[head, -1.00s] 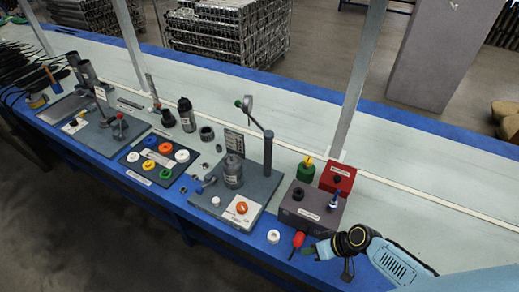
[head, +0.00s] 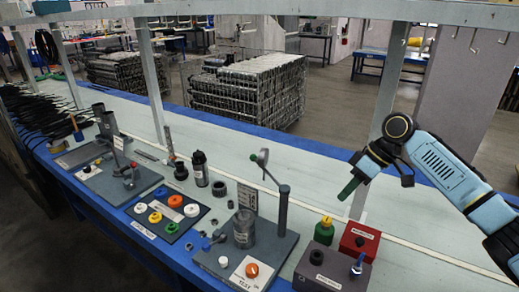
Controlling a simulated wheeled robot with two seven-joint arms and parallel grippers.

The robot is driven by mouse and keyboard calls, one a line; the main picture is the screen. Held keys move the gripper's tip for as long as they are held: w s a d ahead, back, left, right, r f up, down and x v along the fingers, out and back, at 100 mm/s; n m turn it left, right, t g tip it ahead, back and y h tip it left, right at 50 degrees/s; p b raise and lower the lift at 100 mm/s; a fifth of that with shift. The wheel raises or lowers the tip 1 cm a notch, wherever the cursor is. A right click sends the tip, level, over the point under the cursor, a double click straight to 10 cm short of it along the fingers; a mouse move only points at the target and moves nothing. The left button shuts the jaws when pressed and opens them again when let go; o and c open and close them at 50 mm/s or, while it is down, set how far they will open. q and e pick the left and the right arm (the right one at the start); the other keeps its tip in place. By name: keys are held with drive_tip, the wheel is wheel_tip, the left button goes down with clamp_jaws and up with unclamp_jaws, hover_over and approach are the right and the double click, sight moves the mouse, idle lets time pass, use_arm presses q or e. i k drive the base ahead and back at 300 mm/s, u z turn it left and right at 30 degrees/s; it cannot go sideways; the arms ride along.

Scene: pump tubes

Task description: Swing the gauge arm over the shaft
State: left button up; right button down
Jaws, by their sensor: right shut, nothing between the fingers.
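The gauge arm (head: 273,178) is a thin dark bar at the top of a dark upright post (head: 282,210) on a grey base plate (head: 270,262). It slants up and left, with a round dial gauge (head: 263,158) and a green knob (head: 253,155) at its free end. A grey cylinder (head: 244,230), apparently the shaft, stands on the plate left of the post. The dial shows above and slightly right of it, apart from it. My right gripper (head: 347,190) is shut and empty, its green fingers pointing down-left, in the air right of the post. My left gripper is not in view.
A green bottle with a yellow cap (head: 325,230), a red box (head: 359,242) and a dark grey box (head: 332,272) stand right of the plate. A black bottle (head: 200,168) and a tray of coloured rings (head: 152,230) are left. The bench behind is mostly clear.

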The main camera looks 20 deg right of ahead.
sight(262, 161)
drive_tip(key=i, duration=1.45)
